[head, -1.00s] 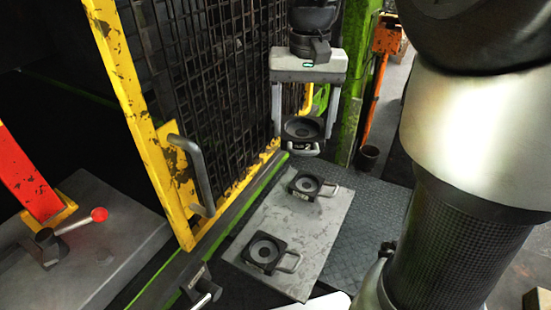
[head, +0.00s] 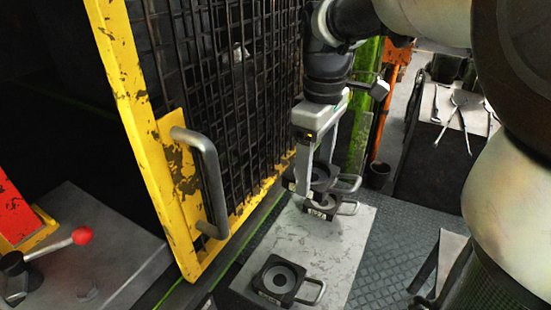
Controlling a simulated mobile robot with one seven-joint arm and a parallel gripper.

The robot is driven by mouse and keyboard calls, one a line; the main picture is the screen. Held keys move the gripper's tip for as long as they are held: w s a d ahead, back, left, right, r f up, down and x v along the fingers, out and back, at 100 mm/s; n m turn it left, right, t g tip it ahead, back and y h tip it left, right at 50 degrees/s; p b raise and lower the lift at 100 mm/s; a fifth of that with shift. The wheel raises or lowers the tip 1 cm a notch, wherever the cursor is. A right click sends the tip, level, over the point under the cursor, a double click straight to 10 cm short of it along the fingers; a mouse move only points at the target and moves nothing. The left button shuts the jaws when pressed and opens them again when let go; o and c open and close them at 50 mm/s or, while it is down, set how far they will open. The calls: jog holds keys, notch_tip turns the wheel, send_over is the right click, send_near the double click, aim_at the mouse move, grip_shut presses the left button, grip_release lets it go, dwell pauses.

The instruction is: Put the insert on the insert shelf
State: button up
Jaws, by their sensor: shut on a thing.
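My gripper (head: 312,178) is shut on a dark square insert (head: 324,172) with a round recess; its loop handle sticks out to the right. A finger hides part of it. The insert shelf (head: 345,245) is a worn light-grey plate beside the press guard. A second insert (head: 322,206), with a white label, sits on the shelf, just below the held one in the picture. A third insert (head: 280,279) sits at the shelf's near end. I cannot tell whether the held insert touches the shelf or the second insert.
The yellow-framed mesh guard (head: 150,130) with its grey handle (head: 208,180) stands close on the left. A red-knobbed lever (head: 82,235) is at far left. Tongs (head: 455,115) lie on a table at upper right. Bare shelf shows between the two resting inserts.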

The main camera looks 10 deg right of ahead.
jog(key=shift+s+a+f+n, duration=0.1)
jog(key=shift+f+n, duration=0.3)
jog(key=shift+f, duration=0.15)
notch_tip(320, 180, down, 17)
jog(key=b, duration=0.3)
jog(key=shift+f, duration=0.15)
jog(key=shift+f, duration=0.2)
jog(key=o, duration=2.1)
